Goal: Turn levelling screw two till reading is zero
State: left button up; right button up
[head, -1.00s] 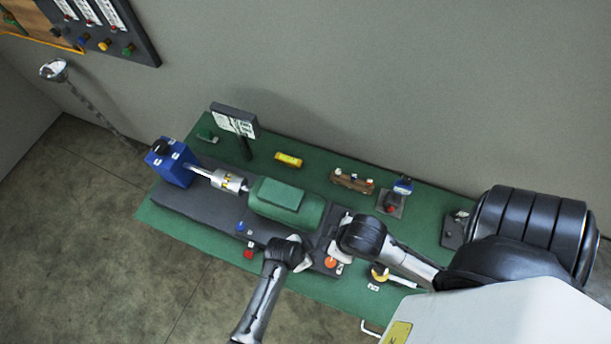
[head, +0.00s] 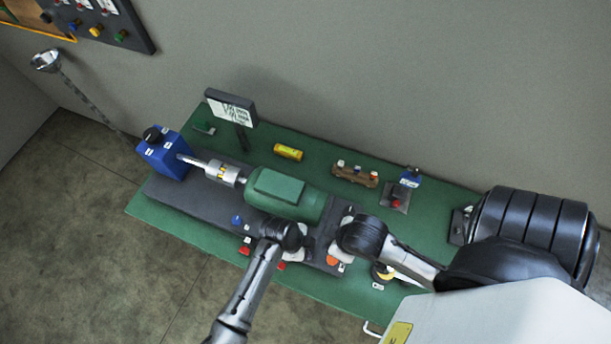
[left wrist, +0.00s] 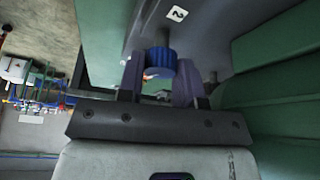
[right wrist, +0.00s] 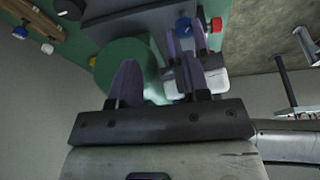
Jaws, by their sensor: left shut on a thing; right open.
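My left gripper (left wrist: 158,80) is shut on a blue knob (left wrist: 160,62), its fingers on either side of it. A label with the number 2 (left wrist: 176,13) is on the dark base beside that knob. In the head view my left gripper (head: 300,253) is at the front of the dark base, below the green motor (head: 287,194); the held knob is hidden there. My right gripper (right wrist: 158,78) is open and appears empty, close to the left one. A display panel (head: 231,107) stands behind the motor; its reading is too small to make out.
The green bench plate (head: 160,215) carries a blue box (head: 165,153), a silver coupling (head: 222,173), a yellow cylinder (head: 288,152) and a brown rack (head: 355,175). Other blue (head: 237,219) and red (head: 245,251) knobs are left of my left gripper. The two grippers are close together.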

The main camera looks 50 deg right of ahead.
dwell(0.4)
pick_arm(q)
jog(key=o, duration=0.9)
jog(key=shift+o, duration=0.2)
jog(key=shift+r, duration=0.1)
jog(key=v, duration=1.3)
jog(key=shift+r, duration=0.3)
jog(key=shift+w+a, duration=0.1)
